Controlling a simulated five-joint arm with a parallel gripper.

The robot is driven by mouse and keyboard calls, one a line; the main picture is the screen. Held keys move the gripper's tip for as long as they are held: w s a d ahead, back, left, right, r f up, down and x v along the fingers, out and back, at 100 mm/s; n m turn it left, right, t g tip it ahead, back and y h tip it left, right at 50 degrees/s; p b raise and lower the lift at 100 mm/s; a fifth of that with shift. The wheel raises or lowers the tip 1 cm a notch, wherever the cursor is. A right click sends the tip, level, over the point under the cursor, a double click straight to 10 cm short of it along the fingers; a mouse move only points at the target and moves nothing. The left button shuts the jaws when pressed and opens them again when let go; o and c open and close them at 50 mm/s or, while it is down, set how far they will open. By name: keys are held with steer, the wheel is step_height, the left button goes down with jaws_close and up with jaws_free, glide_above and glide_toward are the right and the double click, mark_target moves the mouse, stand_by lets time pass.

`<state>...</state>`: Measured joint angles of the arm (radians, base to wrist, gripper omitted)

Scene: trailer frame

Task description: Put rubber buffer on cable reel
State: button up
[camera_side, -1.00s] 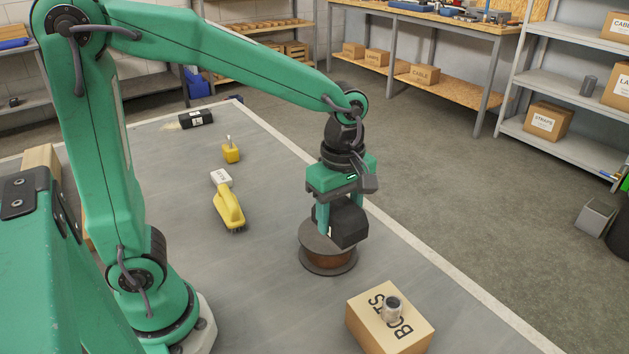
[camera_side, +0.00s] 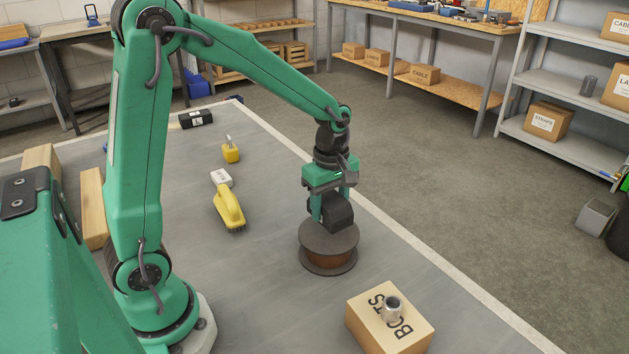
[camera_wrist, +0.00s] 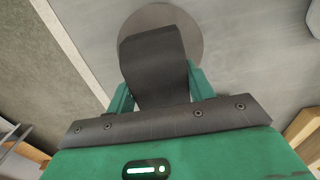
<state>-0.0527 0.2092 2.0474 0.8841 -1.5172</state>
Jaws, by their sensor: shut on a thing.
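The cable reel (camera_side: 329,259) stands on the grey table in the side view, with a dark top flange and a brown winding. My gripper (camera_side: 331,208) is just above and behind the reel's far side. It is shut on the rubber buffer (camera_side: 338,211), a dark block with a rounded side. In the wrist view, the buffer (camera_wrist: 153,70) sits between the green fingers, with the reel's round flange (camera_wrist: 190,32) partly hidden beyond it. I cannot tell whether the buffer touches the flange.
A yellow brush (camera_side: 229,208), a white block (camera_side: 221,178), a yellow padlock-like item (camera_side: 231,152) and a black block (camera_side: 196,118) lie left and behind. Table between is clear.

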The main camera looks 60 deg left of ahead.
mark_target(330, 199)
steer(key=shift+f, duration=2)
steer(key=shift+f, duration=0.1)
steer(key=o, duration=1.1)
steer(key=shift+o, duration=0.2)
step_height(330, 199, up, 12)
steer(key=shift+r, duration=0.1)
